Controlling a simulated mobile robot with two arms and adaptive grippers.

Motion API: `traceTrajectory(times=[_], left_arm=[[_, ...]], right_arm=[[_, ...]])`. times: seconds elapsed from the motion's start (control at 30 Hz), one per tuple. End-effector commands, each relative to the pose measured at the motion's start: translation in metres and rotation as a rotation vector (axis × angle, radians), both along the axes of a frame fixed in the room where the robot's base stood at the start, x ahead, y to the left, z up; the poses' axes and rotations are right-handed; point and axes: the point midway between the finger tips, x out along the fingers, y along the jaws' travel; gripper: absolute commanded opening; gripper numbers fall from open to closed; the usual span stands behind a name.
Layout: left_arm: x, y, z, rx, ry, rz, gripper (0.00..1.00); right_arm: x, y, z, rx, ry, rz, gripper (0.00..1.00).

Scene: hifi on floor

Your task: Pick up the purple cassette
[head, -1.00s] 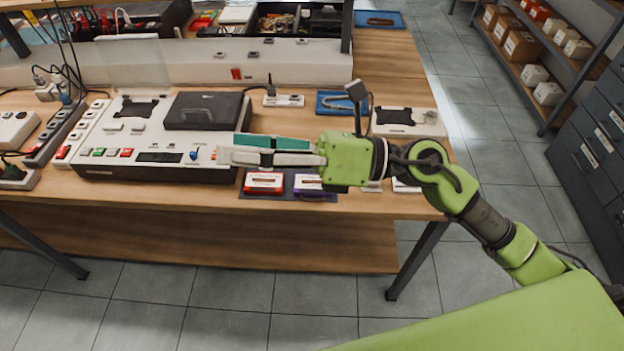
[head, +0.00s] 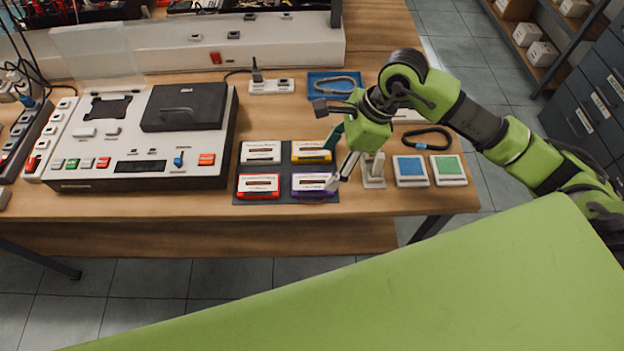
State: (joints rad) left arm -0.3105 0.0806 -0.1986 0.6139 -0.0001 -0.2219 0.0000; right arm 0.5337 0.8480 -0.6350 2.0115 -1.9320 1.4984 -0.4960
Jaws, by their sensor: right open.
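The purple cassette (head: 312,185) lies flat on the dark mat (head: 286,146) at the mat's front right. It has a pale label and a purple edge. A red cassette (head: 259,186) lies left of it, a yellow one (head: 312,152) behind it and a white one (head: 262,152) behind the red. My right gripper (head: 333,160) is open, its fingers pointing down and left. Its lower fingertip is over the right end of the purple cassette; I cannot tell whether they touch. My left gripper does not show.
The white deck (head: 150,170) with buttons stands left of the mat. A pale stand (head: 373,172), a blue-topped block (head: 411,170) and a green-topped block (head: 449,169) are to the right. A blue tray (head: 334,84) lies behind. Bare wood runs along the table's front.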

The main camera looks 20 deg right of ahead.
Motion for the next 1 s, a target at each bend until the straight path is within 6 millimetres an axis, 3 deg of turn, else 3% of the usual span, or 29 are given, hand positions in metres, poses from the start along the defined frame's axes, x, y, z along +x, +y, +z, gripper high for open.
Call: traceTrajectory(times=[0.17, 0.37, 0.5, 0.7, 0.9, 0.93, 1.0], left_arm=[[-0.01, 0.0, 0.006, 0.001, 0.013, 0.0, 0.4], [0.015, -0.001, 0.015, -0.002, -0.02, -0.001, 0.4], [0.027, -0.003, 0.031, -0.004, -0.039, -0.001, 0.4], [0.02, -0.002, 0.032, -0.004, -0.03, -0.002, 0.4], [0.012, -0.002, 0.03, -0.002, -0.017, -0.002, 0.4], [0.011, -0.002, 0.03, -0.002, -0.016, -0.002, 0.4], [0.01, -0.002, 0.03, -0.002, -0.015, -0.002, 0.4]], right_arm=[[0.002, 0.009, -0.021, 0.002, 0.001, 0.001, 0.64], [0.003, 0.016, -0.033, 0.003, 0.004, 0.0, 0.64], [0.003, 0.025, -0.053, 0.004, 0.007, 0.0, 0.64], [0.007, 0.03, -0.073, 0.002, 0.0, 0.0, 0.64], [0.007, 0.031, -0.075, 0.002, -0.001, 0.001, 0.64], [0.007, 0.031, -0.075, 0.002, -0.001, 0.001, 0.61], [0.007, 0.031, -0.075, 0.002, -0.001, 0.001, 0.43]])
